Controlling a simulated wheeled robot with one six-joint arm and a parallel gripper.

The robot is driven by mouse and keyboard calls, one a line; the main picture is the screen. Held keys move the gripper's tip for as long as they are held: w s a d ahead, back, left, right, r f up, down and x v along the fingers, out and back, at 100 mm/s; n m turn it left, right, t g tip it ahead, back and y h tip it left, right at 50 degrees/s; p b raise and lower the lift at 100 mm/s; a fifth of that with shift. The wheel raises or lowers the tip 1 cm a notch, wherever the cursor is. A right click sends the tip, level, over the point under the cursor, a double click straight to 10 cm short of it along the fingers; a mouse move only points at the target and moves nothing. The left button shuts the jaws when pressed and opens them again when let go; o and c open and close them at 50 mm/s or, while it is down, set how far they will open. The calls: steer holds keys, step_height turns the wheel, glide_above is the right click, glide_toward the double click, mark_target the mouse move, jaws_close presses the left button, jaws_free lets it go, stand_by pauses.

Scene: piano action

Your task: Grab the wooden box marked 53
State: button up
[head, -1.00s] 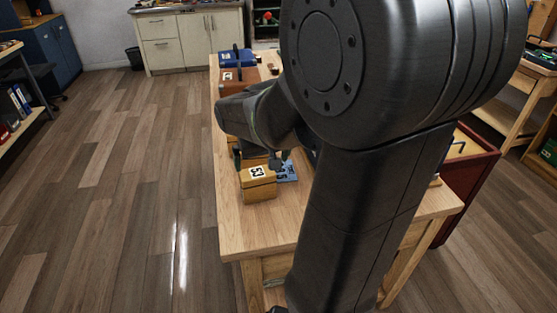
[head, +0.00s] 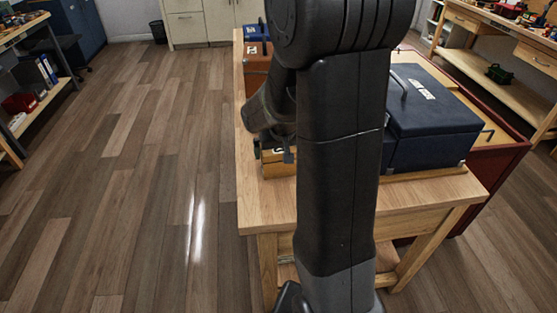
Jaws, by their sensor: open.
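A yellowish wooden box (head: 280,169) sits near the left edge of the wooden table (head: 330,211). It appears to be the box marked 53, but its number cannot be read now; only a bit of white label shows. My gripper (head: 273,154) points down at the box's top, with one finger at its left and one near its right side. The fingers are apart. Whether they touch the box cannot be told. My arm hides the box's right part.
A navy case (head: 430,118) with a handle stands on the table to the right. A brown case (head: 257,76) and a blue box (head: 256,48) stand behind my gripper. A red-sided cart (head: 500,160) is at the right. The floor at left is clear.

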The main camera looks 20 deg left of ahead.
steer(key=shift+x, duration=1.6)
steer(key=shift+w+r, duration=0.1)
steer(key=c, duration=0.8)
steer(key=shift+c, duration=0.2)
steer(key=shift+r, duration=0.1)
